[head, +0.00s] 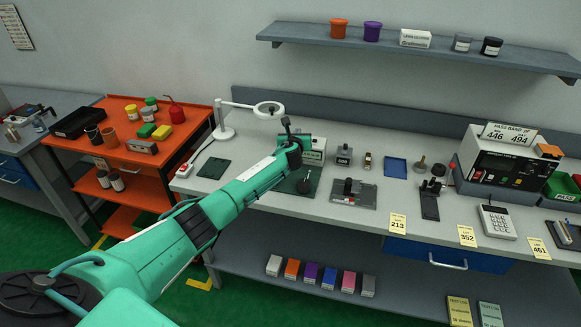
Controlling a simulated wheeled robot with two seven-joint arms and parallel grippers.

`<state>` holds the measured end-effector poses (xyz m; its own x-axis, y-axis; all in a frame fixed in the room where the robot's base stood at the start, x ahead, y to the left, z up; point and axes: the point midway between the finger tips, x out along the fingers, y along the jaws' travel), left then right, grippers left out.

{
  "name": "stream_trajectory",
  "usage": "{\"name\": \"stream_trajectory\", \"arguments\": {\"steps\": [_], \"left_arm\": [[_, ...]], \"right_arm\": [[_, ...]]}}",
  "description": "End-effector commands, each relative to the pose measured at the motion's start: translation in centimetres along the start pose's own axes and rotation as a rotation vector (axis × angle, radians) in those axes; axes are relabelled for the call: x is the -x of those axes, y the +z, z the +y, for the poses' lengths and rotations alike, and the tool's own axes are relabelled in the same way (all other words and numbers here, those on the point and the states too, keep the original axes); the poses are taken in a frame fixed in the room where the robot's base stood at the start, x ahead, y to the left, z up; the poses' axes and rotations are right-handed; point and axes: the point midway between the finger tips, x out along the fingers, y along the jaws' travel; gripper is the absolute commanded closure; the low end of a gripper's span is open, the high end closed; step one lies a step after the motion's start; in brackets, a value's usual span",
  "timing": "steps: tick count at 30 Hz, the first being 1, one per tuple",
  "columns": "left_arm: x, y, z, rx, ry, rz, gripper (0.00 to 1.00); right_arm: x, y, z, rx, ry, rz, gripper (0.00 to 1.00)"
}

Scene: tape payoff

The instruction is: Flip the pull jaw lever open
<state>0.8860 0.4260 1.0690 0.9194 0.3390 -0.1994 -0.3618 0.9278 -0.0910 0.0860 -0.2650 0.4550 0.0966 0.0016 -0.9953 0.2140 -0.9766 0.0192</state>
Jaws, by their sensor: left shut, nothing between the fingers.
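My left arm reaches in from the lower left over the bench. Its gripper (286,122) is small in the picture, held above the bench near the ring lamp, shut and empty. It is well to the left of the black clamp-like fixture (431,200) in front of the pass-band instrument (495,162), and touches neither. A second black fixture sits on a grey plate (353,193) nearer the middle. Which of these carries the pull jaw lever, and whether that lever is open or shut, I cannot tell at this size. My right gripper is not in view.
The grey bench (325,205) also holds a ring lamp (268,109), a blue tray (396,167), a calculator (497,222) and a green bin (563,186). An orange cart (150,170) stands left. A wall shelf (420,52) hangs above.

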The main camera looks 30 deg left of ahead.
Motion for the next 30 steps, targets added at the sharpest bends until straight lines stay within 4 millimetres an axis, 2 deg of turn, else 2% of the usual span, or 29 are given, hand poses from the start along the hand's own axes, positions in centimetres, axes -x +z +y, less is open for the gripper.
{"name": "stream_trajectory", "arguments": {"steps": [30], "left_arm": [[0.02, -0.03, 0.05, 0.000, 0.001, 0.000, 1.00]], "right_arm": [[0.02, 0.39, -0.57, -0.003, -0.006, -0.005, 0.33]]}}
